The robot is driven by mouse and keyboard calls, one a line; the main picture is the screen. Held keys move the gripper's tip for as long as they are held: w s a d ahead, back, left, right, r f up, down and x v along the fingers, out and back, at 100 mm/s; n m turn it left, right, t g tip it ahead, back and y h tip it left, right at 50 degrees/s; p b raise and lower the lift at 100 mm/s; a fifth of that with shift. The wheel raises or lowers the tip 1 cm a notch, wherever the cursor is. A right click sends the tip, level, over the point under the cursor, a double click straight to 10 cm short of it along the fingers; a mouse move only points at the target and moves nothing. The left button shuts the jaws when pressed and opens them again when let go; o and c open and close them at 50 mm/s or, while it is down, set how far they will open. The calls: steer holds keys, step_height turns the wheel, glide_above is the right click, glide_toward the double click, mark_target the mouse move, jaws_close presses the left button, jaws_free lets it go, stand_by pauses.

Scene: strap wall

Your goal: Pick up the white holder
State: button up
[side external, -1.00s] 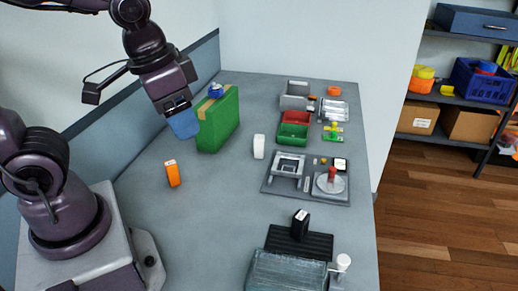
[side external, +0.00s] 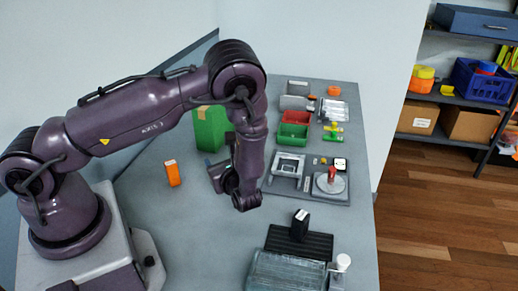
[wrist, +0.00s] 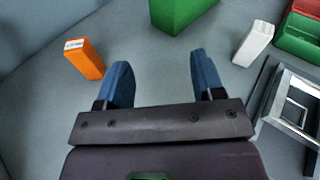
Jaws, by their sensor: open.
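The white holder (wrist: 253,43) is a small upright white block on the grey table, at the upper right of the wrist view. In the side external view my arm hides it now. My gripper (wrist: 163,72) is open, its two blue fingers apart with bare table between them. The holder lies outside the fingers, beyond and to the right of the right finger. In the side external view my gripper (side external: 212,170) is low over the middle of the table, largely behind my wrist.
An orange block (wrist: 86,59) stands left of my fingers. A green box (wrist: 180,12) stands ahead. A grey fixture plate (side external: 318,195) lies to the right, with red (side external: 294,116) and green (side external: 291,137) bins behind it. A black block (side external: 300,224) and a ribbed mat are nearer the front.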

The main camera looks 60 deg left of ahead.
steer(key=w+f+m+t, duration=0.1)
steer(key=t, duration=0.1)
steer(key=w+f+m+t, duration=0.1)
steer(key=w+m, duration=0.1)
steer(key=w+f+m+t, duration=0.1)
steer(key=m+t, duration=0.1)
steer(key=shift+w+d+f+t, duration=0.15)
steer(key=shift+w+t, duration=0.05)
steer(key=shift+t, duration=0.1)
steer(key=w+m+t, duration=0.1)
steer(key=w+d+t+h, duration=0.1)
steer(key=w+m+t, duration=0.1)
steer(key=w, duration=0.1)
steer(key=shift+d+r+m+h, duration=0.3)
steer(key=shift+d+h, duration=0.05)
steer(key=shift+h, duration=0.05)
steer(key=x, duration=1.2)
steer(key=shift+w+a+r, duration=0.2)
steer(key=shift+w+a, duration=0.05)
steer(key=shift+a, duration=0.05)
steer(key=shift+c, duration=0.3)
steer(key=c, duration=1)
